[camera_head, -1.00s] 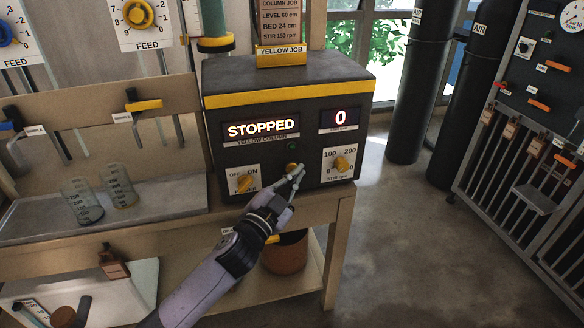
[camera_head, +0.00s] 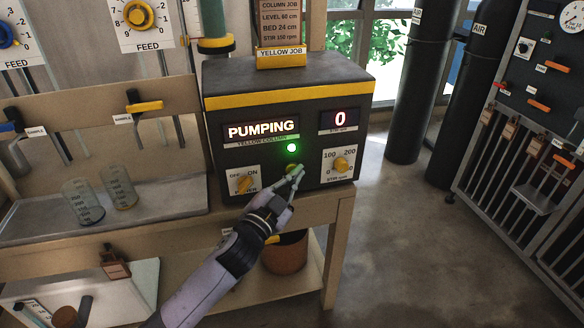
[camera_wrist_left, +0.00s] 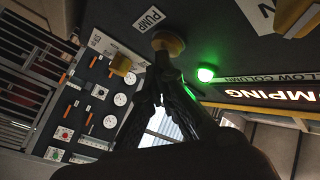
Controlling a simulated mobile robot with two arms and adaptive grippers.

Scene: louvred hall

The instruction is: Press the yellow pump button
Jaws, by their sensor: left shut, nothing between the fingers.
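The pump control box (camera_head: 300,105), dark with a yellow stripe, stands on the wooden bench. Its left display (camera_head: 261,130) reads PUMPING and a green lamp (camera_head: 292,148) below it is lit. The yellow pump button (camera_head: 291,168) sits under the lamp, partly hidden by my left gripper (camera_head: 298,170) in the head view. In the left wrist view the yellow button (camera_wrist_left: 168,42) shows beside a PUMP label, with the shut fingertips of my left gripper (camera_wrist_left: 165,62) at it. Whether they touch is hard to tell. My left gripper is empty. My right gripper is not in view.
A yellow power knob (camera_head: 244,184) and a stir knob (camera_head: 341,165) flank the button. Two glass beakers (camera_head: 120,188) stand in the tray at left. Black air cylinders (camera_head: 418,85) stand at right. The floor between bench and rack is clear.

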